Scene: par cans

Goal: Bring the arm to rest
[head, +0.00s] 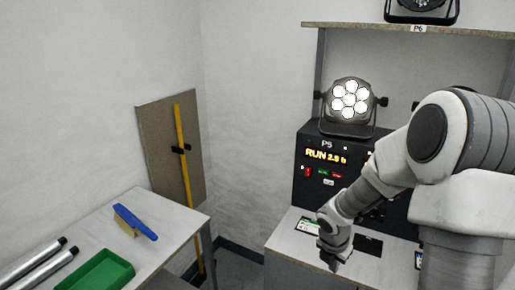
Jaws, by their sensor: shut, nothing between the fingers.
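My gripper (335,264) is at the end of my arm, low in the right half of the head view. It hangs pointing down over the front part of the right bench (290,245). It is shut with nothing in it. My forearm hides part of the black control box and the bench behind it. I cannot tell how far the fingertips are above the bench top.
A black control box (312,180) reading RUN carries a lit par can (350,100). Another can (420,10) stands on the shelf (400,30) above. The left table (165,215) holds a blue-handled brush (135,222), a green tray (75,282) and metal tubes (35,265).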

